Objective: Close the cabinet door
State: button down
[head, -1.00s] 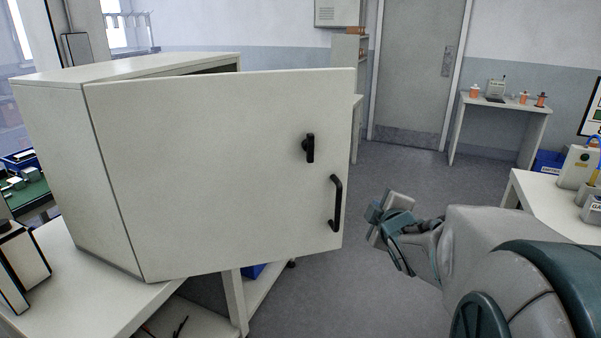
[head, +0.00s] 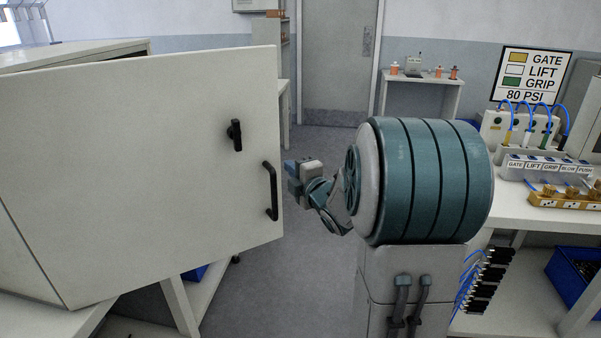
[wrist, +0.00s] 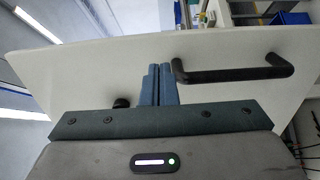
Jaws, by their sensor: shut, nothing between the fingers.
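The white cabinet door (head: 130,170) stands open on the left, swung out from the cabinet (head: 75,54). It carries a black latch knob (head: 235,135) and a black bar handle (head: 271,190) near its free edge. My gripper (head: 292,172) is just right of that edge in the head view, apart from the handle in the picture. In the wrist view the shut blue fingers (wrist: 158,84) overlap the door face (wrist: 105,68), between the knob (wrist: 122,102) and the handle (wrist: 235,72). I cannot tell if they touch the door. Nothing is held.
A bench (head: 520,212) with labelled pneumatic fittings stands at the right, with a blue bin (head: 578,272) below. A small table (head: 425,80) and a grey door (head: 335,60) are at the back. Open floor (head: 318,250) lies right of the cabinet door.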

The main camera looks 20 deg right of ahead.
aim_at(274, 153)
jog(key=w, duration=0.2)
jog(key=w+p, duration=0.1)
jog(key=w, duration=0.4)
jog(key=shift+a+p, duration=0.3)
jog(key=shift+p, duration=0.1)
